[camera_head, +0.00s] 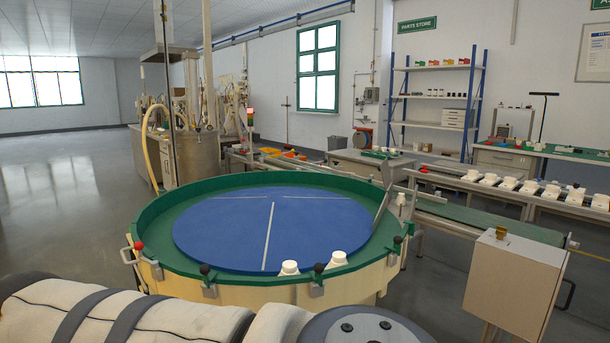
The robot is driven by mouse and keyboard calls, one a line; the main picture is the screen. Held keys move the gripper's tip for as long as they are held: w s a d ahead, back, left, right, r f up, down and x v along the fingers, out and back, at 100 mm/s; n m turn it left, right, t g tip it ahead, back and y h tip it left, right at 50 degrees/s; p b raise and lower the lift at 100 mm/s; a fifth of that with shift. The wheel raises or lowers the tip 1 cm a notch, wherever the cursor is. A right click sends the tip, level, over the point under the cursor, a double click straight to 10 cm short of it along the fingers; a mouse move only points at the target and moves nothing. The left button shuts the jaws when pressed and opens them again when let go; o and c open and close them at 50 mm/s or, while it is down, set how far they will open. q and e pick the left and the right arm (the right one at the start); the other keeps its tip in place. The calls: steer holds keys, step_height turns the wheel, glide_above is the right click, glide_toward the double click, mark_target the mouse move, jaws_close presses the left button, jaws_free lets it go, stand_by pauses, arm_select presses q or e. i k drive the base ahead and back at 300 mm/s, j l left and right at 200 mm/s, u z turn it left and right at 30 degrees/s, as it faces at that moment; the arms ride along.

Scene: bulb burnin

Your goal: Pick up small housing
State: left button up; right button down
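Two small white housings sit at the near rim of the round table, one (289,268) left of the other (338,259). Another small white piece (400,198) stands at the table's right edge. More white housings (508,183) stand in a row on the conveyor at the right. I cannot tell which of these is the small housing of the task. Neither of my grippers is in view. A white, dark-banded arm link of mine crosses the bottom and hides part of the table's near side.
The round table has a blue disc (220,232) with white lines, bare in its middle, inside a raised green rim (100,238). Black-knobbed clamps line its near edge. Open floor (65,195) lies left.

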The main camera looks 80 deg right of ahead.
mark_target(400, 200)
steer(key=i+z, duration=0.45)
steer(key=i+j+z, duration=0.2)
steer(key=i+z, duration=0.2)
steer(key=i, duration=0.25)
steer(key=i+j+z, duration=0.45)
steer(key=i+l+z, duration=0.1)
steer(key=z, duration=0.35)
steer(key=i+z, duration=0.5)
steer(key=z, duration=0.35)
steer(key=i+j+z, duration=0.1)
steer(key=z, duration=0.3)
steer(key=i+j+z, duration=0.2)
steer(key=z, duration=0.25)
steer(key=i+j+z, duration=0.25)
steer(key=z, duration=0.2)
steer(key=i+j+z, duration=0.1)
steer(key=j+z, duration=0.3)
steer(key=l, duration=0.1)
